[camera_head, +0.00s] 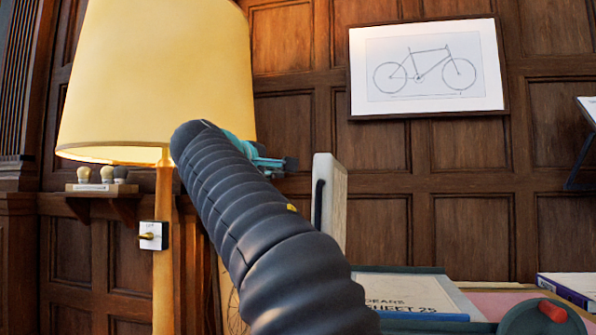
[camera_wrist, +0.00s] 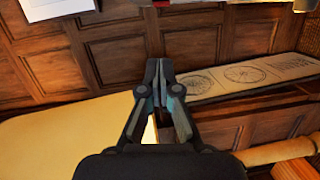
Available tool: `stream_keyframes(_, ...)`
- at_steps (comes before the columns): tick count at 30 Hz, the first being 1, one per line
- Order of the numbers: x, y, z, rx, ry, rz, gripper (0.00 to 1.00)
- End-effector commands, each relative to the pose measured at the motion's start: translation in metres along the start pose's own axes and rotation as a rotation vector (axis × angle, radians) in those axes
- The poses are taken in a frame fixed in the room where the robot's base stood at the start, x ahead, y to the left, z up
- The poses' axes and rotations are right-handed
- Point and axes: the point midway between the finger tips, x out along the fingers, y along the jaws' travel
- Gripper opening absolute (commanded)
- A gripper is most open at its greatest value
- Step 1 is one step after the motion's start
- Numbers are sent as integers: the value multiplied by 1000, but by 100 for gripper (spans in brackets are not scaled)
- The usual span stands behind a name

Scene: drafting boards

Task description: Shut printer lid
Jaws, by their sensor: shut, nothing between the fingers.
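My gripper (camera_head: 290,164) shows past the far end of my dark ribbed arm in the head view, partly hidden by it. In the wrist view its two fingers (camera_wrist: 158,66) meet at the tips with nothing between them. A pale upright panel with a dark handle-like strip (camera_head: 330,205) stands just right of my gripper in the head view. It may be the raised printer lid, but I cannot tell for certain. No printer body is clearly recognisable in either view. Whether my gripper touches the panel cannot be told.
A large yellow lampshade (camera_head: 150,80) stands close on the left, behind my arm; it also fills the lower left of the wrist view (camera_wrist: 50,145). A "Sheet 25" book (camera_head: 405,295) and a teal device with a red knob (camera_head: 545,318) lie at lower right.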

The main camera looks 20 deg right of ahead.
Motion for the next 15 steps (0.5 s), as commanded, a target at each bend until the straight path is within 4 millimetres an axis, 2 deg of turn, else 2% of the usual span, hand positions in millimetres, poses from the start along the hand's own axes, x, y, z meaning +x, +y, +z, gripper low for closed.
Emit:
stream_keyframes(3, -2, 15, -7, -17, -26, 58, 0)
stream_keyframes(8, 0, 25, -8, -27, -43, 87, 0)
stream_keyframes(11, 10, 26, -7, -28, -45, 87, 0)
stream_keyframes(15, 32, 29, -6, -27, -46, 87, 0)
